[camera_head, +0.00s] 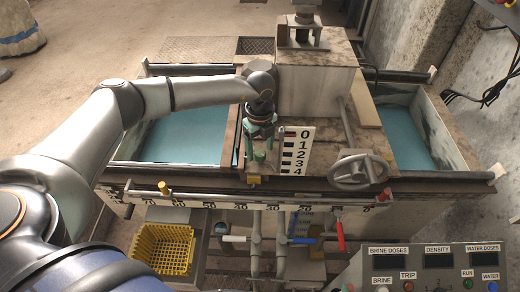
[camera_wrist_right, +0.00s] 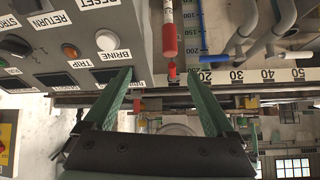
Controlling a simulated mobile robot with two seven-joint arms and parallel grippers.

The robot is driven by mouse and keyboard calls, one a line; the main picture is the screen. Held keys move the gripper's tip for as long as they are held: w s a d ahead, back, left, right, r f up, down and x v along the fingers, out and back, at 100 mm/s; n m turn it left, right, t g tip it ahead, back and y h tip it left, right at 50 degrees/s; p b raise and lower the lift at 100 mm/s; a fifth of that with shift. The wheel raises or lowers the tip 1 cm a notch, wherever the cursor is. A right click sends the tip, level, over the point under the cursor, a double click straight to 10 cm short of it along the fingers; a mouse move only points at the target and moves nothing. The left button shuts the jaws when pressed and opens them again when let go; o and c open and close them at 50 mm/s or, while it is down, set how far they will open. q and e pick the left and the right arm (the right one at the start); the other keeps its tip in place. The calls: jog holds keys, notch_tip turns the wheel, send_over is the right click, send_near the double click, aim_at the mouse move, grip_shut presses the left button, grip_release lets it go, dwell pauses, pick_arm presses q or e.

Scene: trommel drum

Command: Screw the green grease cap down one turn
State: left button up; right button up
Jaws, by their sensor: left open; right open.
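My left gripper (camera_head: 259,148) points down at the front of the trough, beside the number scale, with its jaws open. Green shows at its fingers and just below them. I cannot tell the green grease cap apart from my own green fingers there, and cannot see whether they touch it. My right gripper (camera_wrist_right: 162,90) shows in the right wrist view with two green fingers apart and nothing between them. It is not seen in the head view.
A 0-to-4 scale plate (camera_head: 297,150) and a handwheel (camera_head: 359,171) stand right of my left gripper. Teal liquid (camera_head: 185,135) fills the trough. A yellow basket (camera_head: 163,248) and a control panel (camera_head: 430,268) are in front. The panel (camera_wrist_right: 75,45) is close to my right gripper.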

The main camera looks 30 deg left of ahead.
pick_arm(q)
jog(key=shift+f, duration=0.35)
jog(key=shift+c, duration=0.4)
grip_shut()
